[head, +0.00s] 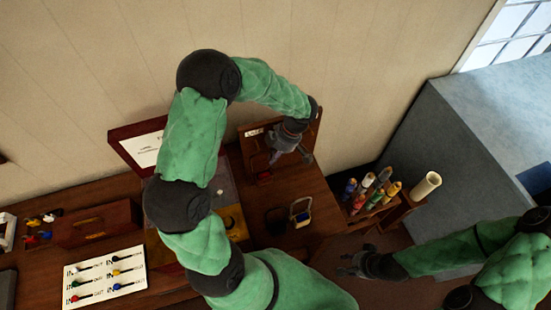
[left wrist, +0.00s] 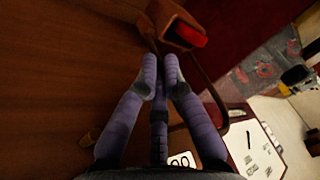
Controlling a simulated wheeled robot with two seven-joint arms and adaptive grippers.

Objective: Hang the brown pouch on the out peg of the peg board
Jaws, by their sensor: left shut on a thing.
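My left gripper (head: 277,156) is in front of the wooden peg board (head: 313,133) at the back of the table. In the left wrist view its fingertips (left wrist: 161,72) are closed together at the strap of the brown pouch (left wrist: 170,20), which has a red item at its opening. In the head view the pouch (head: 264,178) is small and partly hidden below the fingers. The out peg cannot be made out; my arm and gripper cover part of the board. A white label (head: 255,132) shows at the board's upper left. My right gripper (head: 358,262) is open and empty, right of the table.
A dark blue pouch (head: 276,219) and a tan-handled pouch (head: 300,212) stand on the table in front of the board. A rack of colourful tubes (head: 370,191) stands to the right. A white key panel (head: 104,277) and wooden box (head: 95,224) are at left.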

